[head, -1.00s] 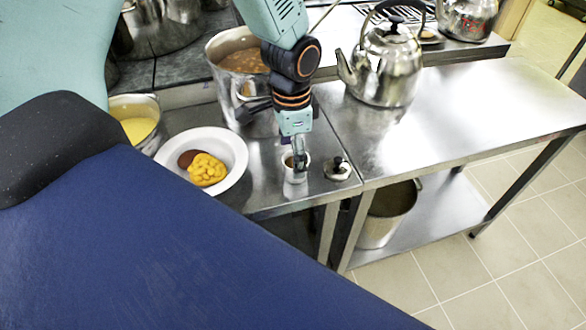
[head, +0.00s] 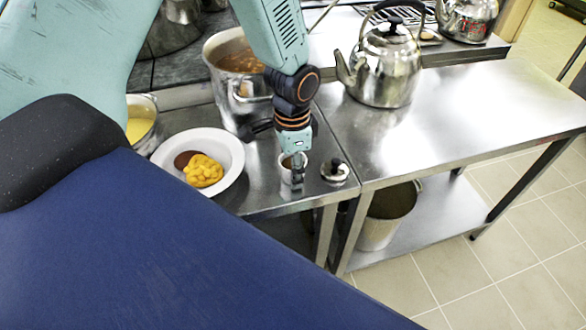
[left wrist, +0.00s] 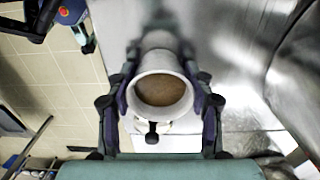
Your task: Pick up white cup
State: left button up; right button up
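The white cup (head: 287,172), with brown contents, stands upright on the metal counter at its front edge, right of the plate. My left gripper (head: 297,174) reaches down from above, with a finger in front of the cup in the head view. In the left wrist view the cup (left wrist: 162,62) is between the two fingers of my left gripper (left wrist: 161,97), its round rim towards the camera. The fingers are spread, one on each side, close to the cup wall. Contact is not clear to see.
A white plate (head: 229,145) with yellow and brown food lies left of the cup. A small lid with a black knob (head: 335,172) lies close on its right. A large pot (head: 222,88) stands behind; a kettle (head: 388,70) stands on the right table.

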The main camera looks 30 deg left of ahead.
pick_arm(q)
jog(key=shift+d+r, duration=0.1)
jog(key=c, duration=0.7)
jog(key=shift+c, duration=0.2)
